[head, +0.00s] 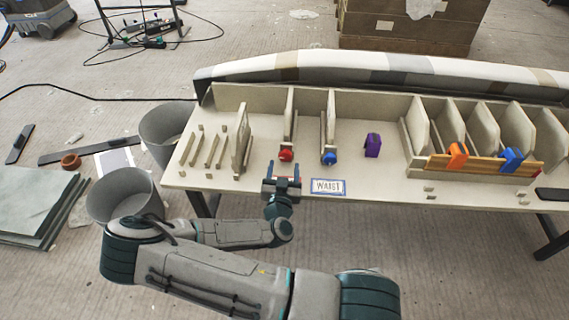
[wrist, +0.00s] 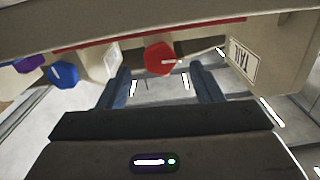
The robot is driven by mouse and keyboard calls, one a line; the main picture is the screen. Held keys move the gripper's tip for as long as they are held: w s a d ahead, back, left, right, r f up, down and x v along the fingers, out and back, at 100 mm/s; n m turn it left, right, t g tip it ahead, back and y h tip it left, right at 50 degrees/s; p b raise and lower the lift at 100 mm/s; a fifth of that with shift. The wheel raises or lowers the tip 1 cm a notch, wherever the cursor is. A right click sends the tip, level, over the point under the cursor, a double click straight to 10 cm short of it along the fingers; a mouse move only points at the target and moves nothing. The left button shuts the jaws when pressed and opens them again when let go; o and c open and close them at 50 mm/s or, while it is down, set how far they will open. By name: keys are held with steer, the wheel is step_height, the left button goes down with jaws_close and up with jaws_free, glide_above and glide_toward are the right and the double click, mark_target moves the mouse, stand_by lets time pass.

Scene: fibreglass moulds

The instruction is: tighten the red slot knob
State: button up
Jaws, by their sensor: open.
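The red slot knob (head: 286,155) sits at the front foot of an upright divider on the bench, left of the blue knob (head: 329,158). In the wrist view the red knob (wrist: 160,58) is faceted, with a pale pointer line on its face. It lies just beyond and between the fingertips. My gripper (head: 281,172) is open and empty in front of the red knob, at the bench's front edge. Its two fingers also show in the wrist view (wrist: 164,78), apart from the knob. The blue knob (wrist: 62,74) is at the left there.
The bench (head: 270,185) carries several upright dividers and a label plate (head: 328,187) right of my gripper. A purple block (head: 373,145) stands further right, then orange (head: 457,156) and blue (head: 511,158) clamps on a wooden strip. Grey bins (head: 125,190) stand at the left.

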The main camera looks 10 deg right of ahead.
mark_target(285, 158)
steer(key=shift+x, duration=1.7)
steer(key=c, duration=1)
steer(key=shift+r+p, duration=0.15)
steer(key=shift+p, duration=0.15)
